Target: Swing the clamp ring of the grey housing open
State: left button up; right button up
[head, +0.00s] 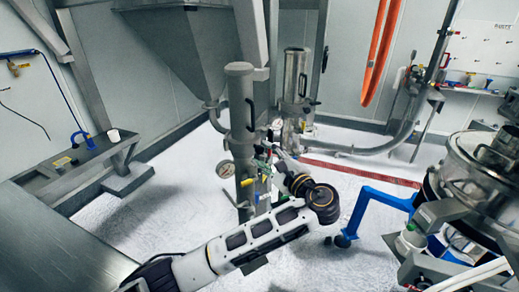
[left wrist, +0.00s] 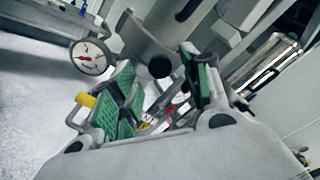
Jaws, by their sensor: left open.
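The grey housing (head: 240,105) is an upright cylinder with a dark side handle, in the middle of the head view. A grey cylindrical body (left wrist: 150,38), apparently part of it, fills the top middle of the left wrist view, with a round black end (left wrist: 160,67) below. I cannot clearly pick out the clamp ring or tell whether it is open. My left gripper (head: 274,157) is close to the housing's right side, partly hidden by its own arm. In the left wrist view its green-padded fingers (left wrist: 158,60) are apart, with nothing clearly held between them. My right gripper is not in view.
A pressure gauge (head: 225,169) and a yellow handle (head: 247,182) sit low by the housing. A second shiny cylinder (head: 295,75) stands behind. A blue frame (head: 375,205) and steel machine (head: 485,170) stand right. White floor is open at left.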

aim_at(261, 151)
pick_arm(q)
jog(key=x, duration=0.3)
jog(key=shift+w+a, duration=0.3)
jog(key=shift+w, duration=0.2)
jog(key=shift+w+a, duration=0.1)
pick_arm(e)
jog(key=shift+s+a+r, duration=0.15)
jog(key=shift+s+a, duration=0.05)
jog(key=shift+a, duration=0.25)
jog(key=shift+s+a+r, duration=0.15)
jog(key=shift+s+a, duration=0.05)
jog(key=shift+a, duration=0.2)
pick_arm(q)
jog(key=c, duration=0.6)
grip_shut()
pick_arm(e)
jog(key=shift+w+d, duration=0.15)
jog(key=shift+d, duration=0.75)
